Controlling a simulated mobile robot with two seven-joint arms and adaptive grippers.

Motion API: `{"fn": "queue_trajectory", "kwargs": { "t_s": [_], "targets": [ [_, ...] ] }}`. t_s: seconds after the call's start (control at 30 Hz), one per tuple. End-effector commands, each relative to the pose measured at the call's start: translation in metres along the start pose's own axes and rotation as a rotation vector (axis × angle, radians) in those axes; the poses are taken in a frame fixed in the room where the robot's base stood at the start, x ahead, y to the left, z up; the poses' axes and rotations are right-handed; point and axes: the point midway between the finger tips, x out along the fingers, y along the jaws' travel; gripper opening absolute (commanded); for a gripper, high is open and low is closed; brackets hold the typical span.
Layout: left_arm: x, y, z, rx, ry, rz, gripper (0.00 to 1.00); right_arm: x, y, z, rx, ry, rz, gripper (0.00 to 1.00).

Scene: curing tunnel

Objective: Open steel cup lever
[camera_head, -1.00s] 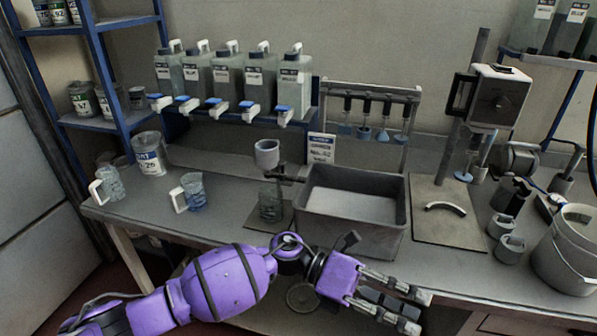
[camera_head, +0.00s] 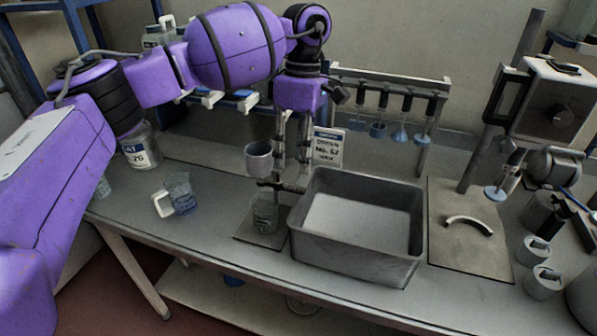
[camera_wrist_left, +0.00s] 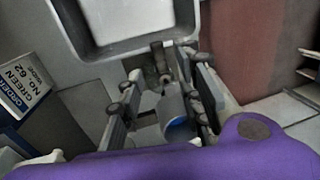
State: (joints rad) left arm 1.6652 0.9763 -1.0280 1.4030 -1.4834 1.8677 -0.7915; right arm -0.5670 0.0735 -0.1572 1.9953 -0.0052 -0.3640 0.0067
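The steel cup (camera_head: 258,158) is held upright on a stand at the left of the grey tub. A dark bracket or lever (camera_head: 285,185) sticks out low on its right side. A clear beaker (camera_head: 265,213) stands under the cup. My left gripper (camera_head: 291,180) points down just right of the cup, by the dark part. In the left wrist view my fingers (camera_wrist_left: 165,80) are spread, with dark fittings (camera_wrist_left: 160,62) between them and a round grey shape with blue inside, likely the cup (camera_wrist_left: 176,118), lower down. Contact cannot be told. My right gripper is out of view.
The grey tub (camera_head: 390,258) is close on the right of my fingers. A label card (camera_head: 328,147) stands behind. A blue-filled jug (camera_head: 181,194) is at the left. Hanging tools (camera_head: 400,132) are behind the tub, and a board (camera_head: 465,235) lies to its right.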

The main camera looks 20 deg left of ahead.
Motion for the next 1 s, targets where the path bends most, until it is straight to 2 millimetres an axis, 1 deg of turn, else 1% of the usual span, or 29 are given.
{"fn": "queue_trajectory", "kwargs": {
  "t_s": [0.03,0.1,0.13,0.23,0.33,0.4,0.47,0.73,0.9,1.0],
  "targets": [
    [0.009,-0.001,0.0,0.0,0.0,-0.003,0.33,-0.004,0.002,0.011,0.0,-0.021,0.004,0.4],
    [0.02,-0.001,0.0,0.0,0.0,-0.002,0.33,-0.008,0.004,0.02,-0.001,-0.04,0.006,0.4],
    [0.025,-0.001,0.0,0.0,0.0,-0.002,0.33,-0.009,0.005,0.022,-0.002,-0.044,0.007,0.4],
    [0.04,-0.001,0.001,0.0,-0.001,-0.001,0.33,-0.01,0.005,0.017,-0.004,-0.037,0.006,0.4],
    [0.052,-0.001,0.001,0.001,-0.002,-0.001,0.33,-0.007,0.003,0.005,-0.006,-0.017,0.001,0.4],
    [0.057,-0.001,0.001,0.001,-0.003,0.001,0.33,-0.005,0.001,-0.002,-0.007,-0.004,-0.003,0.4],
    [0.06,0.0,0.002,0.001,-0.003,0.001,0.33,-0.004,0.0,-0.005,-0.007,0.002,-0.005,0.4],
    [0.062,0.0,0.002,0.001,-0.003,0.0,0.33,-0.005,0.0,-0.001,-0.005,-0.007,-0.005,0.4],
    [0.062,0.0,0.002,0.0,-0.003,0.0,0.11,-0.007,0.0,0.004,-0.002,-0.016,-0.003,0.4],
    [0.062,0.0,0.002,0.0,-0.003,0.0,0.0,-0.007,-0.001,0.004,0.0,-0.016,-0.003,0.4]
  ]
}}
